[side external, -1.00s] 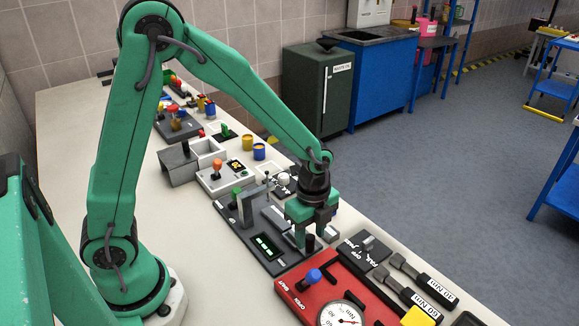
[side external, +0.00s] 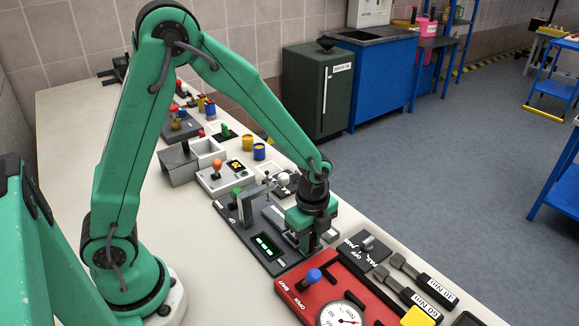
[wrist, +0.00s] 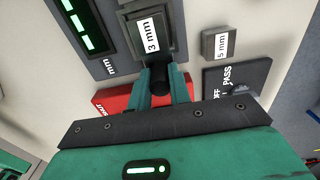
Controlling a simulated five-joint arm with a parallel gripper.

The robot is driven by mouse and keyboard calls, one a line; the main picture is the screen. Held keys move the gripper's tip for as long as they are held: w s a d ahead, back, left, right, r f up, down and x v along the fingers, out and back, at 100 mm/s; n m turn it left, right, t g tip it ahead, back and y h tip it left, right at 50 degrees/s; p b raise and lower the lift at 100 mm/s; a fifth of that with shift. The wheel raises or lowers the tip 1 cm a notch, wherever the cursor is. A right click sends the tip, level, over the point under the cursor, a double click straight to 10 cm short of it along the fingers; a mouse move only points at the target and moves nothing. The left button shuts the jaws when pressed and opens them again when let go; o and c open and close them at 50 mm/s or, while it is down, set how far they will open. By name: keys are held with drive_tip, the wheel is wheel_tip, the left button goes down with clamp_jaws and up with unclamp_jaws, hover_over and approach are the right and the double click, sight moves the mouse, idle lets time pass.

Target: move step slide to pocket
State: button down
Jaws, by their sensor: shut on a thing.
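My gripper (side external: 308,245) is low over the dark base plate (side external: 255,252). In the wrist view my gripper (wrist: 161,88) is shut on a black knob (wrist: 160,76), with one finger on each side. The knob stands at the near end of a grey slide labelled "3 mm" (wrist: 151,34), which appears to be the step slide. In the side view my gripper mostly hides the knob and slide. A grey upright block (side external: 247,208) stands on the plate. The pocket cannot be made out clearly.
The plate has a green-lit display (side external: 265,246). A grey "5 mm" block (wrist: 221,43) lies to the right in the wrist view. A red panel (side external: 300,290) with a blue-topped lever (side external: 313,276) and a dark toggle panel (side external: 364,248) are close by.

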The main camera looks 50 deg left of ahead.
drive_tip(key=shift+a, duration=0.1)
drive_tip(key=a, duration=1.2)
drive_tip(key=shift+a, duration=0.1)
drive_tip(key=c, duration=1.3)
unclamp_jaws()
drive_tip(key=shift+r, duration=0.1)
wheel_tip(320, 180, up, 8)
wheel_tip(320, 180, up, 8)
hover_over(279, 217)
idle(0.5)
